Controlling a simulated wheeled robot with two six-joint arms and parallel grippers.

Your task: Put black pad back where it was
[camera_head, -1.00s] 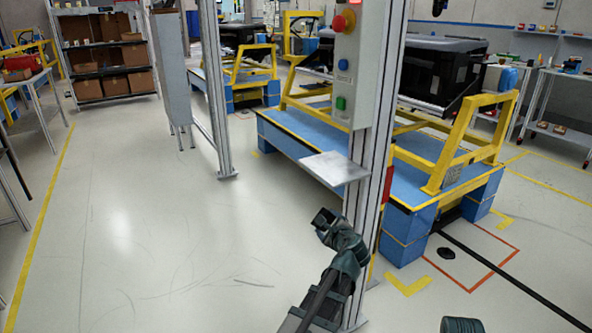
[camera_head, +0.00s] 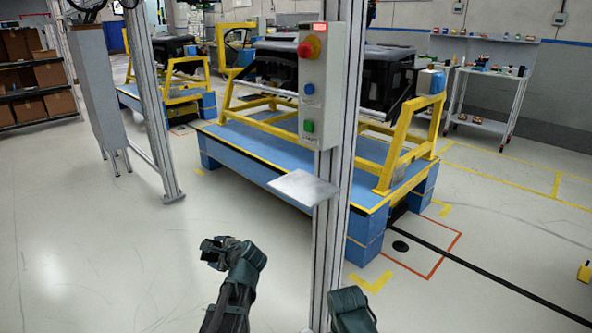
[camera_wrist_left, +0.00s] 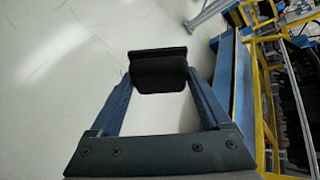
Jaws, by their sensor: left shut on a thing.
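The black pad (camera_wrist_left: 158,70) is between the fingers of my left gripper (camera_wrist_left: 160,88) in the left wrist view, and the fingers press on its two sides. In the head view, my left gripper (camera_head: 214,252) is at lower middle, held above the pale floor, left of the aluminium post. The pad is small and dark there and hard to tell from the gripper. Part of my right arm shows at the bottom edge, right of the post, but its gripper is not seen.
An aluminium post (camera_head: 328,245) stands in front, with a button box (camera_head: 322,88) and a small bare metal shelf (camera_head: 303,187). Behind is a blue platform (camera_head: 270,165) with yellow frames and a black dashboard module (camera_head: 388,85). Open floor (camera_head: 90,240) lies left.

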